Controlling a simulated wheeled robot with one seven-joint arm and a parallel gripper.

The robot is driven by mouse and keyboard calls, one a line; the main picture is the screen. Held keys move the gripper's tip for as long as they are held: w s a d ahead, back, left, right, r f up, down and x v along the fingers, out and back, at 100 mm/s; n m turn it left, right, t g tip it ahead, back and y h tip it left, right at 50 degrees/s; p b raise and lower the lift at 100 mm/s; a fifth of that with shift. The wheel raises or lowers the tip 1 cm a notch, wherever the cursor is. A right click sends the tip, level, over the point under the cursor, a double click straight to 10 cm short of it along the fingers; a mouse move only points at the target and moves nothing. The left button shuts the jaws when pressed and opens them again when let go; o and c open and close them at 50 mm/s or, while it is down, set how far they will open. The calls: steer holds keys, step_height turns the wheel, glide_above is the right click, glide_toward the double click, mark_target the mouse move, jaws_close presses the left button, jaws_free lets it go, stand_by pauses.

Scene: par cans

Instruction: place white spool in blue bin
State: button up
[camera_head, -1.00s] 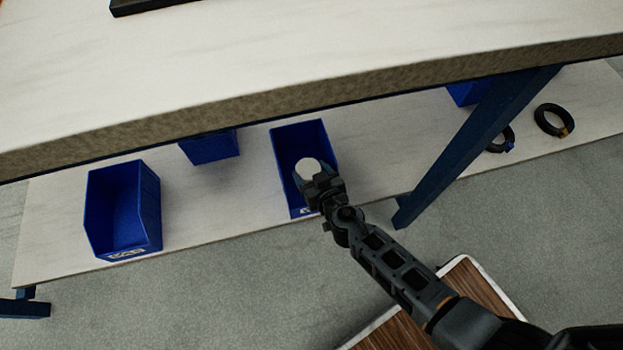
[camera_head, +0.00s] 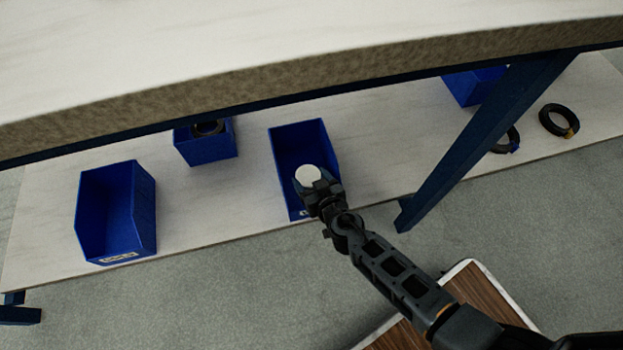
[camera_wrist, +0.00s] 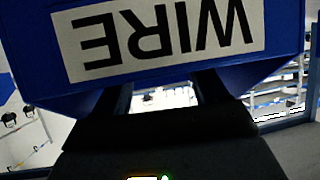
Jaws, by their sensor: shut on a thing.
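The white spool (camera_head: 307,175) shows as a pale disc at the tip of my gripper (camera_head: 315,186) in the head view. My gripper is shut on it, over the front part of a blue bin (camera_head: 291,142) on the lower shelf. I cannot tell how high the spool is above the bin floor. In the wrist view, a blue panel with an upside-down WIRE label (camera_wrist: 157,38) fills the top, with my gripper's dark fingers (camera_wrist: 163,95) close below it. The spool cannot be made out there.
Another blue bin (camera_head: 117,215) stands to the left, and a smaller one (camera_head: 206,149) behind holds a dark ring. A third (camera_head: 472,86) is partly hidden by a table leg (camera_head: 480,135). Black coils (camera_head: 558,121) lie at right. The tabletop (camera_head: 250,50) overhangs the shelf.

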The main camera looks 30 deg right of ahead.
steer(key=shift+f, duration=0.1)
steer(key=o, duration=0.9)
steer(key=shift+r+p, duration=0.65)
steer(key=shift+p, duration=0.1)
steer(key=p+v, duration=0.1)
steer(key=v, duration=1.1)
steer(key=shift+f+p, duration=0.1)
steer(key=shift+p, duration=0.25)
steer(key=shift+s, duration=0.15)
